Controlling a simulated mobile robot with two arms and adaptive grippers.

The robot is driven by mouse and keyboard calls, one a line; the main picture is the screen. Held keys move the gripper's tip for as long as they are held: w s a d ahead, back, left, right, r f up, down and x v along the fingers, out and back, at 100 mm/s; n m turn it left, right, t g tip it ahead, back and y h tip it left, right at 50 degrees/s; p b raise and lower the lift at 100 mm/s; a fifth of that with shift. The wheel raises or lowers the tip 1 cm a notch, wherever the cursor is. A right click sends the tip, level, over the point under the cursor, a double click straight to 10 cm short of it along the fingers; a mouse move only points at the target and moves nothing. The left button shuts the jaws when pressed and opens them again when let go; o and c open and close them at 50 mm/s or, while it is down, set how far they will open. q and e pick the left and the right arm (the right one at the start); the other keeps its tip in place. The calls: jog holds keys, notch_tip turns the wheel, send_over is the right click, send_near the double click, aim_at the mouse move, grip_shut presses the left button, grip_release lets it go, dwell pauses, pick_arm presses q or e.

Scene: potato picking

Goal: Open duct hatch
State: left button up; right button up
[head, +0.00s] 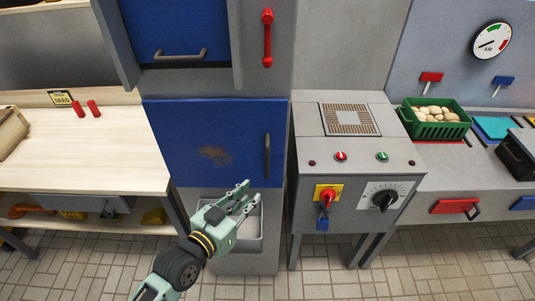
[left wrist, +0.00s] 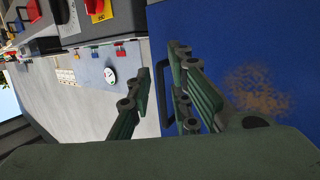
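A blue hatch door (head: 215,140) with a brown rust patch is closed on the grey column in the head view. Its dark vertical handle (head: 267,155) is near its right edge. My left gripper (head: 248,192) is in front of and below the door, just below the handle in the picture; its fingers are apart and empty. In the left wrist view the blue door (left wrist: 255,45) fills the right side, and the handle (left wrist: 163,95) shows between the open fingers (left wrist: 160,85); I cannot tell whether they touch it. My right gripper is not in view.
A second blue door (head: 175,25) with a horizontal handle is above. A grey bin (head: 250,235) stands below the hatch. A control box (head: 350,150) with knobs is close on the right. A wooden bench (head: 80,160) is on the left, and a green potato crate (head: 435,128) is far right.

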pick_arm(q)
jog(key=t+h, duration=0.1)
jog(key=t, duration=0.1)
send_near(266, 162)
jog(key=x, duration=0.3)
jog(key=p+x, duration=0.2)
jog(key=x, duration=0.5)
jog(key=shift+w+r, duration=0.1)
jog(key=shift+w+d, duration=0.15)
jog(key=shift+w, duration=0.1)
jog(key=shift+c, duration=0.4)
